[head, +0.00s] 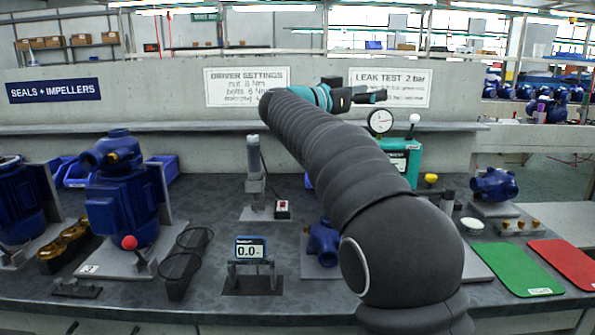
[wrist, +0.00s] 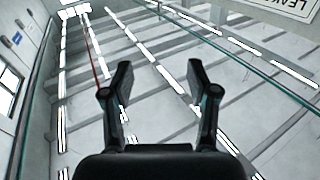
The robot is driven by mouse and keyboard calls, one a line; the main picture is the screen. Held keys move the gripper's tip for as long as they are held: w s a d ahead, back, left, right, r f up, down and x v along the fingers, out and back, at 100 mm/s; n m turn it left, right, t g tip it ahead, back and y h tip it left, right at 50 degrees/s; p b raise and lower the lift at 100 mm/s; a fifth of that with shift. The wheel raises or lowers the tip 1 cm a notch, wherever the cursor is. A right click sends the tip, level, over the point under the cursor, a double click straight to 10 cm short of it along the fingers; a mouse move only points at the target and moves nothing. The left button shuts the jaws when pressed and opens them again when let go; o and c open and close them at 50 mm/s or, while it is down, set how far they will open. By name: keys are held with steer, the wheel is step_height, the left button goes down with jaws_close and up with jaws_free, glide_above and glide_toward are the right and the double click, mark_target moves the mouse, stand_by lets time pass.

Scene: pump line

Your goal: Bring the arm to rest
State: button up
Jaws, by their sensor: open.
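My arm, in a dark ribbed sleeve, rises from the bottom right of the head view and reaches up and away over the bench. My gripper (head: 378,96) is at its far end, in front of the back wall at the height of the wall signs. In the wrist view my gripper (wrist: 157,85) has its two fingers apart with nothing between them.
Below stand blue pumps (head: 122,205), a digital readout (head: 250,249), a green gauge unit (head: 401,160), a green mat (head: 517,269) and a red mat (head: 566,262). The leak test sign (head: 410,88) is behind my gripper. My arm hides part of the bench middle.

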step_height(320, 180, up, 7)
steer(key=s+a+n+t+y, duration=0.2)
steer(key=n+t+y, duration=0.5)
steer(key=t, duration=0.4)
steer(key=s+a+f+n+g+y, duration=0.1)
steer(key=s+a+f+n+y, duration=0.3)
steer(key=s+f+n+y, duration=0.55)
steer(key=s+d+f+m+g, duration=0.1)
steer(key=s+d+f+g, duration=0.2)
steer(key=s+f, duration=1.1)
steer(key=s+d+f+m+g, duration=0.2)
steer(key=s+f+g, duration=0.8)
steer(key=s+f, duration=0.5)
step_height(320, 180, down, 4)
steer(key=shift+s+d+r, duration=0.1)
steer(key=shift+s+d, duration=0.2)
steer(key=shift+d, duration=0.1)
